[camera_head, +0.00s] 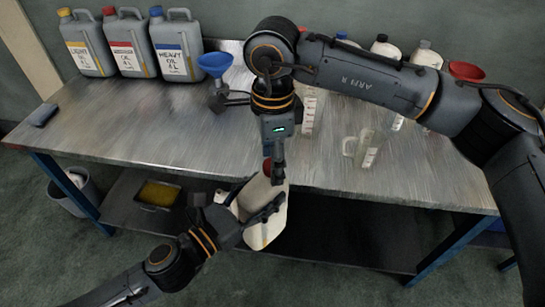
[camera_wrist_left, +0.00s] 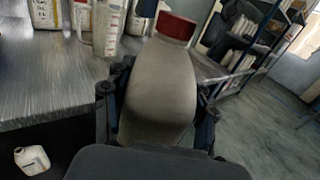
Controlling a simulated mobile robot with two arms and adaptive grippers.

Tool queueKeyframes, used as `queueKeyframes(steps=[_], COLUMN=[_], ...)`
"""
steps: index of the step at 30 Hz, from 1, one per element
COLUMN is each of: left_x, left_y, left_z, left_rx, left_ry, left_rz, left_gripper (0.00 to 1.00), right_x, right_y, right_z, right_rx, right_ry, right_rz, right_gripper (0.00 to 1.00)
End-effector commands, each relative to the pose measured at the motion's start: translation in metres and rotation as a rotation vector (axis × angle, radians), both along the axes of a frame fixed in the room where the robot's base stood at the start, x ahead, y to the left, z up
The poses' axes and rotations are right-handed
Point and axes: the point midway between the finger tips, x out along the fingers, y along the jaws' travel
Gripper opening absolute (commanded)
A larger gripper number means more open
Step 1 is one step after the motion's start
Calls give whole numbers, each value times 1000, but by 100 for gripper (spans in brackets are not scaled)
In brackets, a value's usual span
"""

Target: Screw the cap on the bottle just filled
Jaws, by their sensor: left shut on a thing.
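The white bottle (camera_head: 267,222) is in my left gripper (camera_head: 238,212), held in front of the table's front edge. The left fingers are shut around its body. In the left wrist view the bottle (camera_wrist_left: 160,88) is slightly tilted, with a red cap (camera_wrist_left: 176,26) on its top. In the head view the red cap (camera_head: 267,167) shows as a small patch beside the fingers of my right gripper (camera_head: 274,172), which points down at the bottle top. Dark parts flank the cap in the wrist view. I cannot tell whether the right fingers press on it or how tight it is.
The metal table (camera_head: 130,125) carries several grey oil cans (camera_head: 130,48) at the back left, a blue funnel (camera_head: 214,62), a clear measuring jug (camera_head: 366,150) and a red funnel (camera_head: 466,70). A yellow-filled tray (camera_head: 158,194) is on the lower shelf. A bin (camera_head: 80,190) is at the left.

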Motion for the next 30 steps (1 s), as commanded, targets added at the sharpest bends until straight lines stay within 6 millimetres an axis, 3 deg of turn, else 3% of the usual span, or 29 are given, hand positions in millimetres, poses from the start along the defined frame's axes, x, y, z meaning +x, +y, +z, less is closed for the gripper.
queueKeyframes(steps=[8,21,30], left_x=[0,0,0], left_y=[0,0,0], left_z=[1,1,1], left_rx=[-1,-1,-1], left_ry=[-2,-2,-2], left_rz=[0,0,0], left_gripper=[0,0,0], right_x=[1,2,1], right_y=[0,0,0], right_z=[17,103,120], right_rx=[0,1,0], right_ry=[-2,-2,1], right_rz=[0,-1,1], right_gripper=[60,60,60])
